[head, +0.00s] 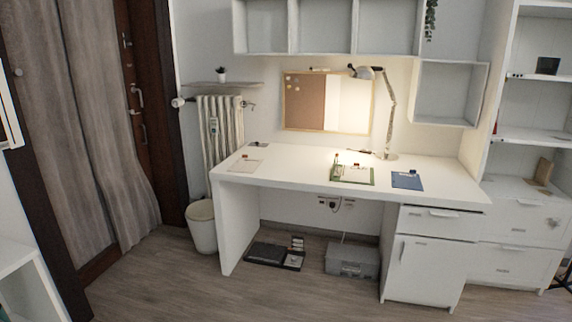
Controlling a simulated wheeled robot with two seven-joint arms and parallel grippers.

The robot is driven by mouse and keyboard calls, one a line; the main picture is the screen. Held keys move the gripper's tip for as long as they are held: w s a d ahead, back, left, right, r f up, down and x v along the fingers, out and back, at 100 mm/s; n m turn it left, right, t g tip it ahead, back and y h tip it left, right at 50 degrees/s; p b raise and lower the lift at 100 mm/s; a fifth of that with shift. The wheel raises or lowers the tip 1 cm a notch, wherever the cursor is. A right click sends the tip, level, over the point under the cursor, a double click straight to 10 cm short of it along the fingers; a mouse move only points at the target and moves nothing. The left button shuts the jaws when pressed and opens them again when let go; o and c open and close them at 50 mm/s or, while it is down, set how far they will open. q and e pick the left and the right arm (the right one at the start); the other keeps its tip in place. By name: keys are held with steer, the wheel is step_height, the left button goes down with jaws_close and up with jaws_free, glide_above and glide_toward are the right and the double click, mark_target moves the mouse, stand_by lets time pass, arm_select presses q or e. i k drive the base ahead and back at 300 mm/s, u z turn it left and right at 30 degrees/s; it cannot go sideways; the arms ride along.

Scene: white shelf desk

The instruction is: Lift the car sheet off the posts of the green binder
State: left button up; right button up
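The green binder (361,182) lies on the white desk, right of the middle, under the lamp's light. A pale sheet (345,173) seems to lie on it, with small red and green upright parts near its far edge. At this size I cannot make out a car picture, the posts, or whether the sheet is on them. Neither of my grippers shows in the head view.
On the white desk (300,168), a blue flat item (407,181) lies right of the binder and a pale sheet (245,165) far left. A desk lamp (388,120) stands behind the binder. The desk's middle is clear.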

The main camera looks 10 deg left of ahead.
mark_target(355, 173)
steer(key=u, duration=0.7)
steer(key=i, duration=0.95)
steer(key=u, duration=0.4)
steer(key=i, duration=1)
steer(key=z, duration=0.9)
steer(key=i, duration=0.45)
steer(key=z, duration=0.35)
